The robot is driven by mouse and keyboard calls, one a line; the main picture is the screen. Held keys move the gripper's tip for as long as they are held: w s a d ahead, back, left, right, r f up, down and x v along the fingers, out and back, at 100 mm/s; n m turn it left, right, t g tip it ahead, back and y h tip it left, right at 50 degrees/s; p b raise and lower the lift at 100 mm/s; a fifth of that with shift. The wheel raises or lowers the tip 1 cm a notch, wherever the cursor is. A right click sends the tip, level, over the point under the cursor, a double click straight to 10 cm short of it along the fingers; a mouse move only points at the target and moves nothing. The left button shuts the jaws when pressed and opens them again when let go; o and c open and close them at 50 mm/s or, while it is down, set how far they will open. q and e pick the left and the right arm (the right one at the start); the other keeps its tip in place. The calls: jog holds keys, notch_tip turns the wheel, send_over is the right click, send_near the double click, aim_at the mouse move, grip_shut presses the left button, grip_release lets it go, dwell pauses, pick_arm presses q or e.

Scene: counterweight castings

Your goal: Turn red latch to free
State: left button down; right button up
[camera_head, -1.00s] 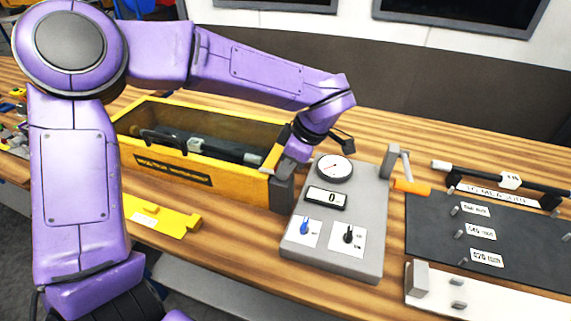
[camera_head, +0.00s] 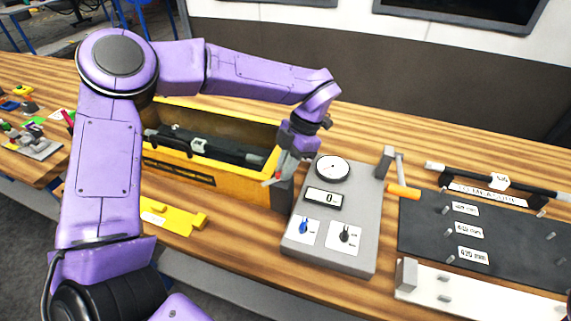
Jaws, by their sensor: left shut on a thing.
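The yellow box (camera_head: 178,172) stands open on the bench, with a dark long tool (camera_head: 215,147) lying inside it. My left gripper (camera_head: 281,175) points down at the box's right end. It is shut on a small red piece (camera_head: 277,177), which appears to be the red latch. The fingers hide most of the latch, so its angle cannot be told. A grey block (camera_head: 283,196) sits at the box's right front corner, just below the fingers. My right gripper is not in view.
A grey gauge console (camera_head: 335,225) with a dial and knobs stands close to the right of the box. A yellow plate (camera_head: 172,216) lies in front of the box. A dark pegged board (camera_head: 480,235) lies at right.

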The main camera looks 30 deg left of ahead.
pick_arm(q)
jog(key=n, duration=0.1)
jog(key=n+h, duration=0.1)
jog(key=n, duration=0.1)
jog(key=shift+w+a+n+b, duration=0.1)
jog(key=shift+a+n+b, duration=0.1)
jog(key=shift+n+b, duration=0.15)
jog(key=shift+a+n+h+b, duration=0.2)
jog(key=shift+n+h+b, duration=0.8)
jog(key=shift+n, duration=0.95)
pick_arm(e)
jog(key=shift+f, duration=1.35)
pick_arm(q)
jog(key=c, duration=1.2)
grip_release()
jog(key=shift+r, duration=0.1)
jog(key=p+v, duration=0.7)
jog(key=v, duration=0.1)
jog(key=shift+a, duration=0.1)
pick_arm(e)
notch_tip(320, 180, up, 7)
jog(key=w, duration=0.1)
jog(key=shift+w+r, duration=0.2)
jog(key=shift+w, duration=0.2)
